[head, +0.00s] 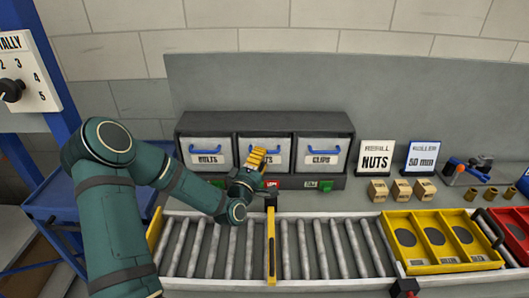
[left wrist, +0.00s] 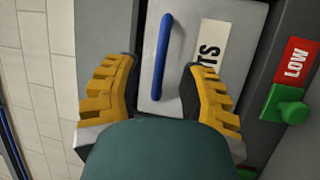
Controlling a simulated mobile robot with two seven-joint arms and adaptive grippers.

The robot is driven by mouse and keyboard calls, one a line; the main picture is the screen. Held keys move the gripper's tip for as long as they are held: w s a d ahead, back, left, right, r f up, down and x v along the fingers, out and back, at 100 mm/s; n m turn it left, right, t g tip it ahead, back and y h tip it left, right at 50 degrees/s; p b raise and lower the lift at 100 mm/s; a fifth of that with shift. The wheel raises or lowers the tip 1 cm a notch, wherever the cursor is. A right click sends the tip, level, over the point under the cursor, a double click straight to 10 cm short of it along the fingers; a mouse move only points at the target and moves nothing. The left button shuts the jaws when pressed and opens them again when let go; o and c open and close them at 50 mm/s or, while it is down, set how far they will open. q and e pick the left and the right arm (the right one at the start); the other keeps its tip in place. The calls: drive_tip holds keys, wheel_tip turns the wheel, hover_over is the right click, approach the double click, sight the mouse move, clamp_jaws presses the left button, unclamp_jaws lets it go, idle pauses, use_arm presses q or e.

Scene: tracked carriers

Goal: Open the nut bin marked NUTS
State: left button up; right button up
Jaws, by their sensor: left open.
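The middle bin (head: 280,143) of three in the dark cabinet has a pale front; its label is partly covered by my gripper, leaving "TS" readable. Its blue bar handle (left wrist: 162,58) shows in the left wrist view, beside the label (left wrist: 209,48). The bin front looks shut, flush with its neighbours. My left gripper (head: 258,158) is in front of this bin. In the left wrist view its yellow fingers (left wrist: 160,68) are open, one on each side of the handle; I cannot tell whether they touch it. My right gripper is not in view.
Bins marked BOLTS (head: 209,150) and CLIPS (head: 321,152) flank it. A red LOW tag (left wrist: 298,58) and green knob (left wrist: 285,104) are close by. A roller conveyor (head: 335,248) with a yellow post (head: 271,245) runs in front. A NUTS refill sign (head: 375,158) stands right.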

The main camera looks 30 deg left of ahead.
use_arm(q)
drive_tip(key=shift+x, duration=1.7)
clamp_jaws()
drive_tip(key=shift+a, duration=0.1)
drive_tip(key=shift+s+d+b, duration=0.1)
drive_tip(key=shift+d+b, duration=0.1)
drive_tip(key=shift+b, duration=0.15)
drive_tip(key=shift+f, duration=0.15)
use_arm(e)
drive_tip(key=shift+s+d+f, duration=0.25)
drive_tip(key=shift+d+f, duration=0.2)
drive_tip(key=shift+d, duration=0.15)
use_arm(q)
drive_tip(key=shift+s, duration=0.1)
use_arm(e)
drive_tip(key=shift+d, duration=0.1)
